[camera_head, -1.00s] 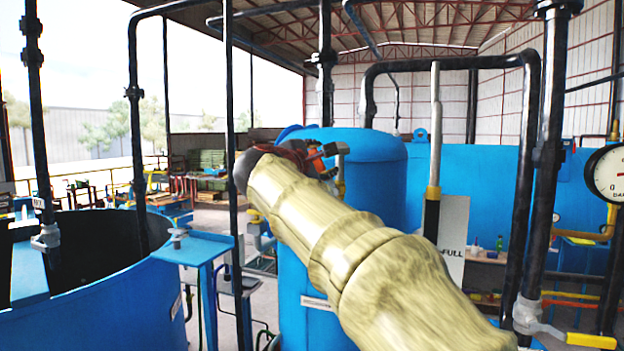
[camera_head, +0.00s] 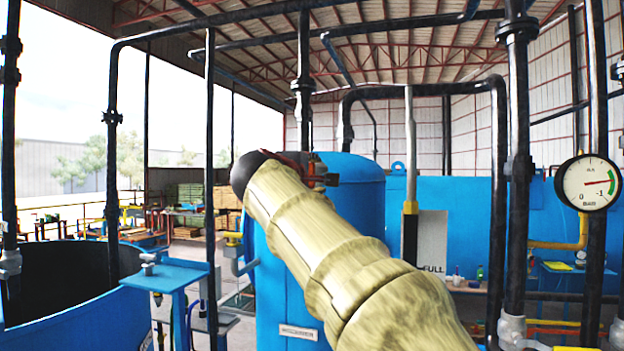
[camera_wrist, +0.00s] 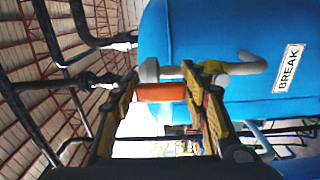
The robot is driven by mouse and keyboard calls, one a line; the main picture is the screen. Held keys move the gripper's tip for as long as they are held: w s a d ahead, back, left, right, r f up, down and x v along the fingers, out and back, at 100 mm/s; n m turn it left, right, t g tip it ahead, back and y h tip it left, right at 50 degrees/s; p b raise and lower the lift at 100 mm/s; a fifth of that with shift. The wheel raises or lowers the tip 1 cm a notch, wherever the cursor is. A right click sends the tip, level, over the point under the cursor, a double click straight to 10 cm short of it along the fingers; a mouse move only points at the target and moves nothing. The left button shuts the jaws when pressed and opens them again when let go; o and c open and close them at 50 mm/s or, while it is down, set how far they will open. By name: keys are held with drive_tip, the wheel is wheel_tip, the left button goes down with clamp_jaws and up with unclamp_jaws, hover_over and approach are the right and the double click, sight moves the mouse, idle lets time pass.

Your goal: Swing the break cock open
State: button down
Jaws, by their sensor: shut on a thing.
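The break cock shows in the wrist view with an orange handle (camera_wrist: 162,92), a grey body (camera_wrist: 150,70) and a tan pipe (camera_wrist: 243,66) beside a blue tank (camera_wrist: 215,50) labelled BREAK. My gripper (camera_wrist: 165,90) has one finger on each side of the orange handle and is shut on it. In the head view my gripper (camera_head: 318,174) is at the blue tank's (camera_head: 352,185) upper left side. My pale arm covers most of the gripper there, and the cock cannot be made out clearly.
A dark vertical pipe (camera_head: 210,130) stands left of my gripper. A post with a yellow collar (camera_head: 410,206) and a FULL plate (camera_head: 432,235) stand right of my arm. A pressure gauge (camera_head: 588,183) hangs at the right. An open blue vat (camera_head: 60,310) is at the lower left.

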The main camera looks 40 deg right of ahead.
drive_tip(key=shift+f, duration=0.1)
drive_tip(key=c, duration=1.2)
unclamp_jaws()
drive_tip(key=shift+d, duration=0.1)
drive_tip(key=shift+c, duration=0.2)
drive_tip(key=shift+s, duration=0.1)
drive_tip(key=v, duration=1.2)
